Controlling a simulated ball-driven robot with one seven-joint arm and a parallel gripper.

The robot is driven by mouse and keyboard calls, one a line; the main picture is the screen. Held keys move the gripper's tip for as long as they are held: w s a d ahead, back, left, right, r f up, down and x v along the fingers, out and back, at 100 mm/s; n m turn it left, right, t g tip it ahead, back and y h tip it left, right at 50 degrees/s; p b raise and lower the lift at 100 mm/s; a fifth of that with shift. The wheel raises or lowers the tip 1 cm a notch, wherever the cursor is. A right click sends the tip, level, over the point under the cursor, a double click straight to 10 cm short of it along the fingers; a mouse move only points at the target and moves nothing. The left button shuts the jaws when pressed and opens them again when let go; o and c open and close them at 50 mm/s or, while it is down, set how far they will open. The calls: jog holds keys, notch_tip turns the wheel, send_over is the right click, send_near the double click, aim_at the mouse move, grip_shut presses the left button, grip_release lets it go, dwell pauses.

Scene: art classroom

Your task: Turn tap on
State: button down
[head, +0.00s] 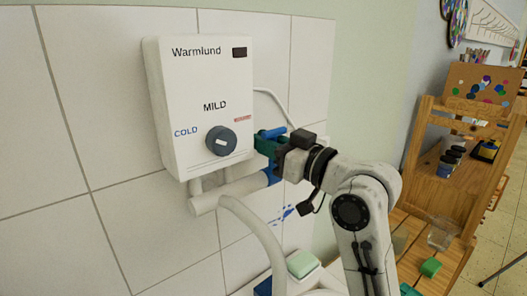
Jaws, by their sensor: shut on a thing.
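A curved white spout (250,219) bends down from there. My gripper (264,145) is at the right side of the heater, just above the blue end of the pipe. It is shut on the blue tap handle, which is mostly hidden by the green fingers. Whether water flows from the spout cannot be seen.
A green-and-white sponge (302,263) lies near the spout at the bottom. A wooden shelf unit (440,185) with paint jars stands at the right, and a clear cup (441,236) is on the wooden surface. A thin hose (273,96) leaves the heater's right side.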

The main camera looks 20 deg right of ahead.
jog(key=shift+s+d+f+n+t+y+b, duration=0.15)
jog(key=shift+s+t+y+b, duration=0.15)
jog(key=shift+b, duration=0.8)
jog(key=shift+s+d+f+n+t+y+b, duration=0.1)
jog(key=shift+s+n+t+y+b, duration=0.2)
jog(key=shift+b, duration=0.8)
jog(key=shift+s+r+t+b, duration=0.25)
jog(key=shift+t+b, duration=0.15)
jog(key=shift+b, duration=0.3)
jog(key=c, duration=1.1)
grip_release()
jog(key=shift+c, duration=0.2)
